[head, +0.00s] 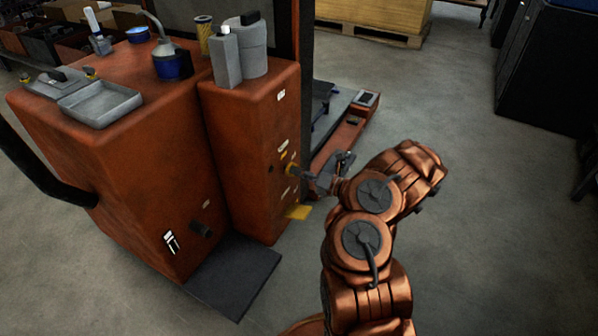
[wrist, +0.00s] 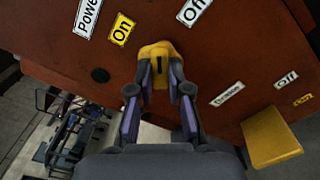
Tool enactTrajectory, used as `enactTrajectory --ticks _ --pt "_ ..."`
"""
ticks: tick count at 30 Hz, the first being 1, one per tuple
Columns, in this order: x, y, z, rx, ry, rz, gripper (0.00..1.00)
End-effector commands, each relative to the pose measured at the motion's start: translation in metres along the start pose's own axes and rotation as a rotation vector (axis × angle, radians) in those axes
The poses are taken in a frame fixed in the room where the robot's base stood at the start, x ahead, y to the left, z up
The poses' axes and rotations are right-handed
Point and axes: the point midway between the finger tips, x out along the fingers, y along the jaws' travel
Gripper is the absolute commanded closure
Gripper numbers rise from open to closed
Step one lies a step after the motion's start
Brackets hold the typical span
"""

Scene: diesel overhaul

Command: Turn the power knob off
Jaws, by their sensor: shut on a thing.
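The yellow power knob (wrist: 163,52) sits on the orange cabinet face (wrist: 230,60), with a short dark mark on its front. Beside it are a white "Power" label (wrist: 88,18), a yellow "On" label (wrist: 122,29) and a white "Off" label (wrist: 194,11). My gripper (wrist: 160,84) is shut on the knob, one finger on each side. In the head view my gripper (head: 307,180) reaches the right face of the orange cabinet (head: 240,130), and the knob (head: 291,168) is partly hidden by it.
A second yellow part (wrist: 270,137) juts from the panel near another "Off" label (wrist: 286,79); it also shows low on the cabinet in the head view (head: 298,212). Bottles and a tray (head: 100,104) stand on top. A dark mat (head: 238,275) lies in front.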

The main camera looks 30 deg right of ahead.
Motion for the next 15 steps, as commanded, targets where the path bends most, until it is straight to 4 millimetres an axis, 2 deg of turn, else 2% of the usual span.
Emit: enactTrajectory --ticks 9,15 --pt "-0.0004 0.0011 0.001 0.317 0.0 -0.001 1.0" --pt "-0.0005 0.0 0.0004 0.357 -0.001 0.0 1.0"
